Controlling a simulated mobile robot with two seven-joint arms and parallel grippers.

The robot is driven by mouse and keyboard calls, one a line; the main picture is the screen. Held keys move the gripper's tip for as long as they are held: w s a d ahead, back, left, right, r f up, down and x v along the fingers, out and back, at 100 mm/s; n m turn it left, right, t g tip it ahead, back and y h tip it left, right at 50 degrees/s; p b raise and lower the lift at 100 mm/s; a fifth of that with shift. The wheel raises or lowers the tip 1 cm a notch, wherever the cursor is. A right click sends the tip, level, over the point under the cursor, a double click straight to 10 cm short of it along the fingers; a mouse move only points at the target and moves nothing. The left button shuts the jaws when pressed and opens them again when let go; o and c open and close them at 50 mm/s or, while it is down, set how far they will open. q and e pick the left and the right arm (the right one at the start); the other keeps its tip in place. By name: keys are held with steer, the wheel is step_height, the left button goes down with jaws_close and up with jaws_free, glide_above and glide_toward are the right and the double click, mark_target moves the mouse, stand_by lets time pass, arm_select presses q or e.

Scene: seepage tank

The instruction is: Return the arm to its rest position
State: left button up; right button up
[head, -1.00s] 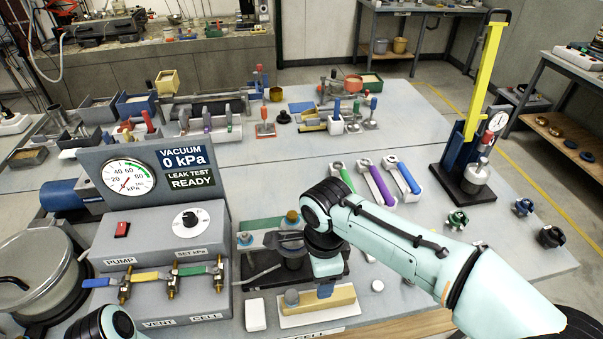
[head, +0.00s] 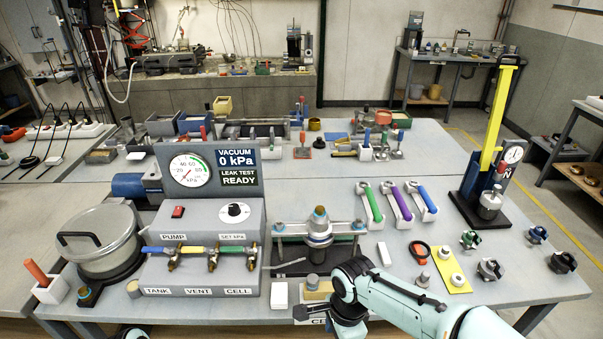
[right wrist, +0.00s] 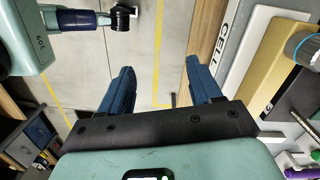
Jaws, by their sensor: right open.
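My right arm (head: 400,300) comes in from the lower right of the head view. Its gripper (head: 305,312) is low at the table's front edge, in front of the cell fixture (head: 318,240). In the right wrist view the two blue fingers (right wrist: 160,78) are spread apart with nothing between them. Floor shows beyond them, and the table edge with its CELL label (right wrist: 226,38) is to their right.
The vacuum console (head: 205,240) and round tank (head: 100,242) stand left of the fixture. A yellow plate (head: 450,268), several dark knobs (head: 490,268) and a yellow-handled press (head: 492,140) are on the right. A white block (head: 280,295) lies near the front edge.

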step_height(320, 180, down, 12)
steer(key=n+g+y, duration=0.1)
steer(key=n, duration=0.2)
arm_select(q)
steer(key=w+r+p, duration=0.2)
steer(key=shift+w+r, duration=0.2)
steer(key=shift+r, duration=0.1)
arm_select(e)
steer(key=s+d+f+n+y, duration=0.1)
steer(key=s+f+n, duration=0.3)
steer(key=s+f, duration=0.5)
steer(key=s+d+f+n+y, duration=0.1)
steer(key=s+d+f+n, duration=0.2)
steer(key=s+f, duration=0.7)
steer(key=shift+d+f+n, duration=0.3)
steer(key=shift+f+n, duration=0.1)
steer(key=shift+f, duration=0.3)
